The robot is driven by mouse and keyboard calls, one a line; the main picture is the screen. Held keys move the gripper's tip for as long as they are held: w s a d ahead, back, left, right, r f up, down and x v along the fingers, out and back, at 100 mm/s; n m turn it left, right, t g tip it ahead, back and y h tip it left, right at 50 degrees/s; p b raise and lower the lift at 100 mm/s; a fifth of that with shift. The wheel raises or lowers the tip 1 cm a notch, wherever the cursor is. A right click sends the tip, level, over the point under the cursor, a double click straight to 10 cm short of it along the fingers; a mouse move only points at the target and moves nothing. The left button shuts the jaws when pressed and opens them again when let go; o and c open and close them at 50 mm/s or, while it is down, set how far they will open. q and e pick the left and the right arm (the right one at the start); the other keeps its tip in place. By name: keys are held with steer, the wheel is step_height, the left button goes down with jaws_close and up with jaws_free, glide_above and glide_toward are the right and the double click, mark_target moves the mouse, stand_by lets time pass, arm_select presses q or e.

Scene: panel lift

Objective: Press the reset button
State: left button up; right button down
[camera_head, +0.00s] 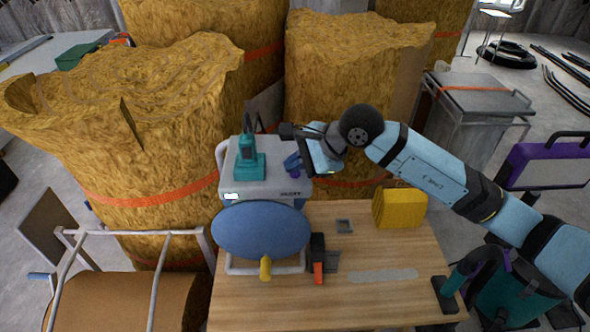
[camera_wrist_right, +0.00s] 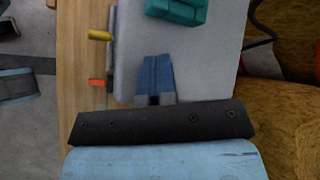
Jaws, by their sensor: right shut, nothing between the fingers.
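A pale grey machine (camera_head: 276,187) stands at the back of the wooden table, with a teal fitting (camera_head: 249,162) on top and a blue oval panel (camera_head: 262,230) at its front. My right gripper (camera_head: 293,164) is at the machine's top right edge, its blue fingers shut and empty. A small purple part shows just below the fingers; I cannot tell whether it is the reset button. In the right wrist view the shut gripper (camera_wrist_right: 157,60) lies over the machine's grey top (camera_wrist_right: 218,65), with the teal fitting (camera_wrist_right: 178,9) ahead. Contact cannot be made out. My left gripper is not in view.
A yellow knob (camera_head: 265,267) sits below the oval panel. Large straw-coloured bales (camera_head: 160,110) crowd behind the machine.

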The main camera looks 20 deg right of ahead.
mark_target(296, 174)
steer(key=shift+r+p, duration=0.3)
steer(key=shift+r, duration=0.6)
steer(key=shift+r, duration=0.1)
steer(key=shift+r+p, duration=1.05)
steer(key=shift+r, duration=1.35)
